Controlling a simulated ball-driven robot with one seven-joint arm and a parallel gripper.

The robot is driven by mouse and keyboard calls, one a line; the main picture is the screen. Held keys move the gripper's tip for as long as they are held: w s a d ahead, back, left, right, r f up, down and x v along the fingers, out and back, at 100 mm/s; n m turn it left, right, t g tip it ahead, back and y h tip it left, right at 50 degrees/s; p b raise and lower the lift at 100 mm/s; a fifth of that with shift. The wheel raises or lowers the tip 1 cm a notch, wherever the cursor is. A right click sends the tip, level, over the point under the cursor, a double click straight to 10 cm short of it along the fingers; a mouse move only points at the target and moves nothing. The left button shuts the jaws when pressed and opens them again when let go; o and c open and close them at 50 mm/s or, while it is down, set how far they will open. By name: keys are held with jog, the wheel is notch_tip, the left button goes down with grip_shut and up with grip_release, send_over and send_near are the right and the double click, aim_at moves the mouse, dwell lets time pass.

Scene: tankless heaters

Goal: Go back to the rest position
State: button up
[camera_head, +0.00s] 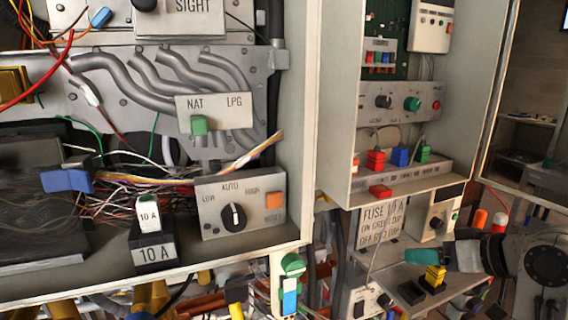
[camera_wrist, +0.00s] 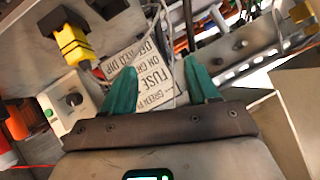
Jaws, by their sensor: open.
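My gripper (camera_wrist: 161,74) has two teal fingers spread apart, with nothing held between them in the wrist view. In the head view my gripper (camera_head: 412,256) is at the lower right, a teal finger pointing left and my arm coming in from the right edge. Beyond the fingers is a white label reading FUSE 10 A (camera_wrist: 150,75); the label (camera_head: 384,219) also shows in the head view. A yellow block (camera_head: 433,277) on a dark base is just below the finger in the head view; the yellow block (camera_wrist: 73,44) is left of the fingers in the wrist view.
An open heater cabinet at left holds a 10 A fuse block (camera_head: 151,238), a rotary dial panel (camera_head: 239,208) and a NAT/LPG switch (camera_head: 214,113). A second cabinet (camera_head: 337,110) has red, blue and green connectors (camera_head: 399,156). Pipes and panels crowd the space around my gripper.

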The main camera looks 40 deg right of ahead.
jog(key=a+f+g+y, duration=0.1)
jog(key=a+f+g, duration=0.1)
jog(key=a+f, duration=0.6)
jog(key=a+f+g+y, duration=0.1)
jog(key=a+f+g, duration=0.2)
jog(key=a+f, duration=0.55)
jog(key=s+a+f+n+g+h, duration=0.1)
jog(key=s+a+f+n+g, duration=0.1)
jog(key=s+f, duration=0.5)
jog(key=s+a+f+n+g+h, duration=0.1)
jog(key=s+a+f+n+g, duration=0.1)
jog(key=s+f, duration=0.5)
jog(key=shift+s+a+f+g, duration=0.2)
jog(key=shift+a+f+g, duration=0.5)
jog(key=shift+a, duration=0.15)
